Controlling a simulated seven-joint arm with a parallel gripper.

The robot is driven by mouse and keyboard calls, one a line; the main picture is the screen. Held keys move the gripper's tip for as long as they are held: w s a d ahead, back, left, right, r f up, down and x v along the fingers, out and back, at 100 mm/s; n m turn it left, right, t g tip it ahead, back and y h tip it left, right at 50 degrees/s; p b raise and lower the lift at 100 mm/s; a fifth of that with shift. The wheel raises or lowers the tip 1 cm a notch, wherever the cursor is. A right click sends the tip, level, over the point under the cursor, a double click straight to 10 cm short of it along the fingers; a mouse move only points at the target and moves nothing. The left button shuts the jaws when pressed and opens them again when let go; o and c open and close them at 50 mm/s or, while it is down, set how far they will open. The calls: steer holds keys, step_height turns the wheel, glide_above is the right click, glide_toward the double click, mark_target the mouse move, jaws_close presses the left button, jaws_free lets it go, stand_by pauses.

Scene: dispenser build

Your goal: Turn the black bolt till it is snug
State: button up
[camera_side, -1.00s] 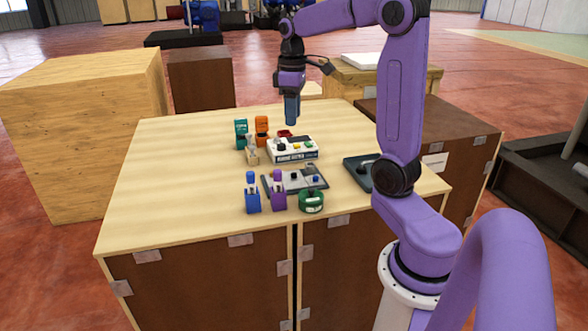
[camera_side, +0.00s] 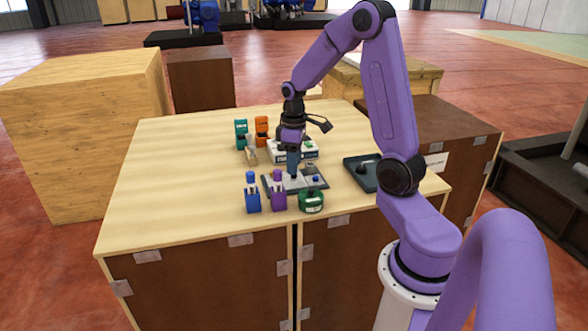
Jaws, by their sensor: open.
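My gripper (camera_side: 293,172) points down with its fingertips low over the grey plate (camera_side: 312,185). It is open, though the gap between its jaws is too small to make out. I cannot pick out the black bolt; the fingers cover the part of the plate behind and under them. I cannot tell whether the fingertips touch anything there. A small blue piece (camera_side: 316,179) shows on the plate, to the right of my gripper.
A blue dispenser (camera_side: 252,195) and a purple dispenser (camera_side: 278,192) stand in front of the plate, beside a round green object (camera_side: 311,201). A white box (camera_side: 310,150), teal (camera_side: 241,134) and orange (camera_side: 262,130) items stand behind. A dark tray (camera_side: 361,176) lies right. The table's left side is clear.

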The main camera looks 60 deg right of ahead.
steer(key=shift+f, duration=1.4)
jaws_close()
